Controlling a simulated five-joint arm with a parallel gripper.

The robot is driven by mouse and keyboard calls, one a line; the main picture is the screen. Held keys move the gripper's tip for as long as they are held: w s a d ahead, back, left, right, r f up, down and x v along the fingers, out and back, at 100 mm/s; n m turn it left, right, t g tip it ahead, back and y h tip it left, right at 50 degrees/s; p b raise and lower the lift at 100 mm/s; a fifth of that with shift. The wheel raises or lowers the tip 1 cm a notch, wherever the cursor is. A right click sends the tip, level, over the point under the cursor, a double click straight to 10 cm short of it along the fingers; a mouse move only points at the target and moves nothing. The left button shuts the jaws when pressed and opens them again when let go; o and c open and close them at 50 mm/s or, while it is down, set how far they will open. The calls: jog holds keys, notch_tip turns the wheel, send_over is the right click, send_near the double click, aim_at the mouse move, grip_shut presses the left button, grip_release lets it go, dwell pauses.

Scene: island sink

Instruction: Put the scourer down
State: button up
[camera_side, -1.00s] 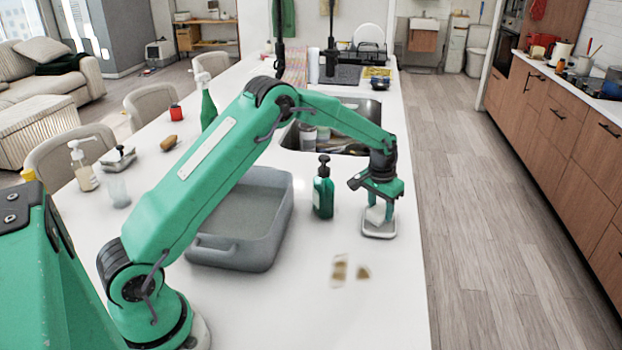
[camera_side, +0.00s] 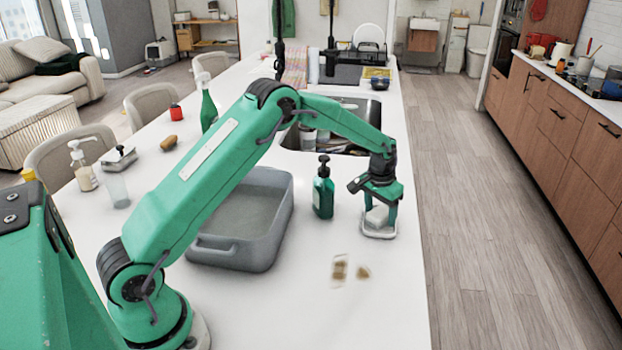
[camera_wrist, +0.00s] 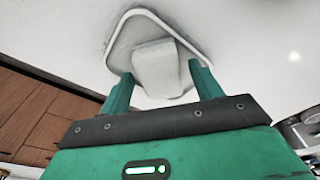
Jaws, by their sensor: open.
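The scourer is a white block (camera_side: 377,215) resting in a small white-rimmed dish (camera_side: 379,234) near the counter's right edge. In the wrist view the scourer (camera_wrist: 157,68) lies inside the rounded dish rim (camera_wrist: 118,38). My gripper (camera_side: 380,210) points down over the dish. In the wrist view its two green fingers (camera_wrist: 158,82) are apart, one on each side of the scourer, with a gap visible. The scourer's underside is hidden.
A green pump bottle (camera_side: 323,190) stands close to the left of the dish. A grey roasting pan (camera_side: 240,255) is further left, under my arm. The sink (camera_side: 340,143) is behind. Brown stains (camera_side: 340,270) lie on the clear counter in front.

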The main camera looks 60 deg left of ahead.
aim_at(375, 215)
notch_tip(375, 215, up, 13)
jog(key=s, duration=0.1)
jog(key=shift+s, duration=0.25)
dwell(0.3)
dwell(0.5)
jog(key=s+d+r+t, duration=0.1)
jog(key=s+d+r, duration=0.1)
jog(key=s+r, duration=0.6)
jog(key=s+d+r+t, duration=0.1)
jog(key=s+r, duration=0.4)
jog(key=s, duration=0.5)
jog(key=s+d+f+t, duration=0.1)
jog(key=s, duration=0.8)
jog(key=s+d+f+m+t, duration=0.1)
jog(key=s+f, duration=0.1)
jog(key=s, duration=0.7)
